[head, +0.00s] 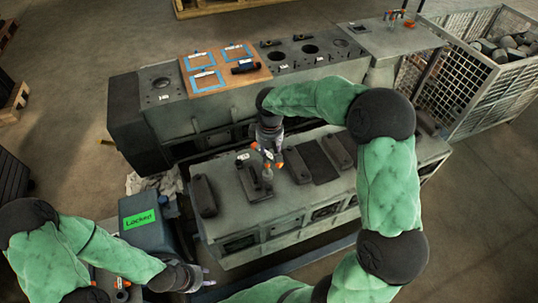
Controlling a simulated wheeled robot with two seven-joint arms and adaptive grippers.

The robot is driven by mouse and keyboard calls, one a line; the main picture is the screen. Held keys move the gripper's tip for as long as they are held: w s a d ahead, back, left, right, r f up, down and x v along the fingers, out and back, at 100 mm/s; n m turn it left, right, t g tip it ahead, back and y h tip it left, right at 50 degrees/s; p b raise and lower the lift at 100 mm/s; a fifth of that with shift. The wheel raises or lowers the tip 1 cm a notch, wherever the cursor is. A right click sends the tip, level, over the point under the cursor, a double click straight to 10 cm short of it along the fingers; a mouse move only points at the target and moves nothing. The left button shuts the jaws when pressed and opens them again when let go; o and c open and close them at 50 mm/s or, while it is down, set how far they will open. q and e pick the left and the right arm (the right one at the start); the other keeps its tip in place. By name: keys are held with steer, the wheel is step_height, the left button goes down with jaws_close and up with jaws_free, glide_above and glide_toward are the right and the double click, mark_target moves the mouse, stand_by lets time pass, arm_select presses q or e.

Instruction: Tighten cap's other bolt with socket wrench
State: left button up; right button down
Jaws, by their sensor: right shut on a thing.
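My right gripper (268,158) reaches down from above over the near engine block (232,218). Its orange-tipped fingers are shut on a small dark upright piece that looks like the socket wrench (267,174), standing over a dark bearing cap (250,184) on the block's top. I cannot tell whether the wrench is seated on a bolt; the bolts are too small to make out. My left gripper (207,279) is low at the left, away from the caps, beside the blue box; whether its fingers are open is unclear.
Other dark caps (203,196) lie along the block's top. Behind stands a second engine block (190,118) with a wooden board (255,77) on it. A blue box labelled "Locked" (150,236) stands at the left. A wire crate (475,85) of round parts is back right.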

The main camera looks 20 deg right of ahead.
steer(key=shift+r+p, duration=0.35)
steer(key=shift+r, duration=0.6)
steer(key=shift+f, duration=0.1)
steer(key=shift+s+a, duration=0.25)
steer(key=shift+s, duration=0.25)
steer(key=shift+s+a+b, duration=0.2)
steer(key=shift+s+a, duration=0.25)
steer(key=shift+s, duration=0.45)
steer(key=shift+s+a+b, duration=0.2)
steer(key=shift+s+a, duration=0.2)
steer(key=shift+s, duration=0.45)
steer(key=shift+s+a+b, duration=0.2)
steer(key=shift+s+a, duration=0.25)
steer(key=shift+s, duration=0.45)
